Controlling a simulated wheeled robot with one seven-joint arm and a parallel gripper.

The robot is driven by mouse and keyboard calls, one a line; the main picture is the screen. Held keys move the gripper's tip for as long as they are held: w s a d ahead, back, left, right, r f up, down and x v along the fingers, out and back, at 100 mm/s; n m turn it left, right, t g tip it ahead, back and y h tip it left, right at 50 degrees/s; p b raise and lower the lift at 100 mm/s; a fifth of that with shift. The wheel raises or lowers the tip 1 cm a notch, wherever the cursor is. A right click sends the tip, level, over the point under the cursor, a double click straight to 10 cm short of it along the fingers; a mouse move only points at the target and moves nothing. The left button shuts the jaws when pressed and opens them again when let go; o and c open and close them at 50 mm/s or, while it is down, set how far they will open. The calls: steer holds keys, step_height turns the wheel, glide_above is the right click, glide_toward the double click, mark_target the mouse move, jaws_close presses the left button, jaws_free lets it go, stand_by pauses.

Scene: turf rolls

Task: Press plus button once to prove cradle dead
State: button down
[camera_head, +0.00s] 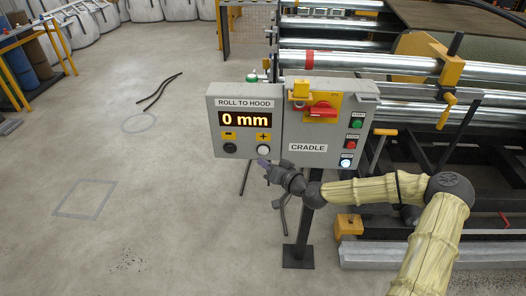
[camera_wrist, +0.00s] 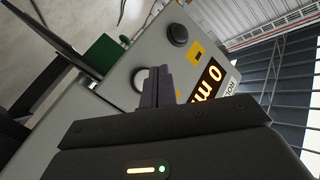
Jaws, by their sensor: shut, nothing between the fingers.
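The grey control box (camera_head: 215,125) reads "ROLL TO HOOD" with a lit "0 mm" display (camera_head: 246,119). Its white plus button (camera_head: 263,150) sits under the yellow plus label, and the black minus button (camera_head: 230,148) is to its left. My gripper (camera_head: 263,163) is shut and empty, its tips just below the plus button. In the wrist view the shut fingers (camera_wrist: 158,86) overlap part of the pale plus button (camera_wrist: 139,80); I cannot tell whether they touch it. The cradle panel (camera_head: 308,148) has a red switch handle (camera_head: 322,111) lying level, with a yellow padlock-like piece (camera_head: 301,90).
Green (camera_head: 357,124), red (camera_head: 353,142) and lit white (camera_head: 346,160) buttons line the cradle panel's right side. The box stands on a dark post (camera_head: 303,225). The roller machine (camera_head: 340,60) fills the right and back. Open floor (camera_head: 150,190) lies left.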

steer(key=s, duration=0.2)
steer(key=shift+s, duration=0.35)
stand_by(0.5)
